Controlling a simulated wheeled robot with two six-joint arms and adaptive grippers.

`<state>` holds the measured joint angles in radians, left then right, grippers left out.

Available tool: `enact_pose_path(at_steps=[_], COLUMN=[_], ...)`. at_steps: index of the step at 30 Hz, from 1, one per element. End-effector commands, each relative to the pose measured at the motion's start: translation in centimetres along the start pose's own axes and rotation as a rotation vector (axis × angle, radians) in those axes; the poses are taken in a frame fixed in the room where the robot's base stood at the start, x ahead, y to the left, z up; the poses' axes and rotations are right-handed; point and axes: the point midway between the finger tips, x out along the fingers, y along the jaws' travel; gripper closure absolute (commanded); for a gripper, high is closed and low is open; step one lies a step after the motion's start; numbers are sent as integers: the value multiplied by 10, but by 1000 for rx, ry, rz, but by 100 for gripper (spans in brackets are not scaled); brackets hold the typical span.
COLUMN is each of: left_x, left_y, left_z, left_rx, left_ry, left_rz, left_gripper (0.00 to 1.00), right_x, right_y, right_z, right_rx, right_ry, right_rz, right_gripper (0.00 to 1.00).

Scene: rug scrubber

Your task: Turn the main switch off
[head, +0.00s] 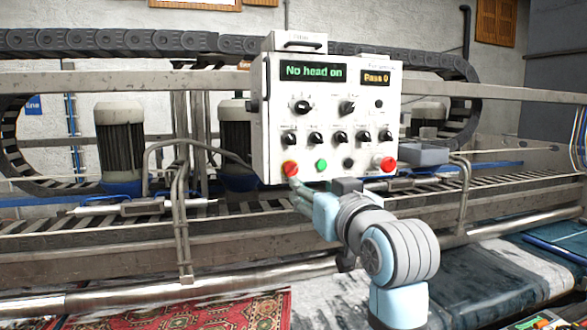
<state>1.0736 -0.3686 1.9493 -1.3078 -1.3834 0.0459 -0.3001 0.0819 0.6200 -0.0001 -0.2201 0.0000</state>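The white control box (258,130) stands upright on the machine's frame. A red knob on a yellow base (290,169), which looks like the main switch, is at the lower left of its front. My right gripper (294,184) comes from the lower right with its fingertips at the lower edge of this knob. Whether they touch it, and whether the fingers are open or shut, I cannot tell. The green display (313,71) reads "No head on" and the yellow display (376,78) reads "Pass 0". My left gripper is out of view.
Beside the knob are a green button (321,165), a black button (348,163) and a red mushroom button (384,163). Several black dials sit above. A grey tray (424,154) is right of the box. A red patterned rug (190,314) lies below the rail.

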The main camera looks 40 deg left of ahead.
Motion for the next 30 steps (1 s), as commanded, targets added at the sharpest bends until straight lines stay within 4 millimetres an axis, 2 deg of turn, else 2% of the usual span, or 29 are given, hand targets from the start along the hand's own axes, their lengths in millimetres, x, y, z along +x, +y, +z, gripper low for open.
enact_pose_path(at_steps=[1, 6, 7, 12, 15, 18, 22, 29, 30], left_x=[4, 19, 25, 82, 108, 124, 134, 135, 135], left_y=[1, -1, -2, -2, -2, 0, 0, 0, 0], left_z=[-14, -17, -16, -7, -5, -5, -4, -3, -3], left_rx=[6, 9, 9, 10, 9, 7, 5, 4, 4], left_ry=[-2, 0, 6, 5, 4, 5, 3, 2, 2], left_rz=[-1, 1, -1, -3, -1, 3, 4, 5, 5], left_gripper=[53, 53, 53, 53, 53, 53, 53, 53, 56], right_x=[-26, -75, -77, -74, -73, -73, -73, -73, -73], right_y=[2, 6, 6, 5, 5, 4, 3, 3, 3], right_z=[-2, -8, -8, -7, -6, -7, -7, -7, -7], right_rx=[0, 0, 0, 0, 0, 1, 2, 2, 2], right_ry=[0, 0, 0, 0, -1, -1, -1, 0, 0], right_rz=[0, 0, 0, -1, -1, -2, -3, -4, -4], right_gripper=[100, 100, 100, 100, 100, 100, 100, 100, 100])
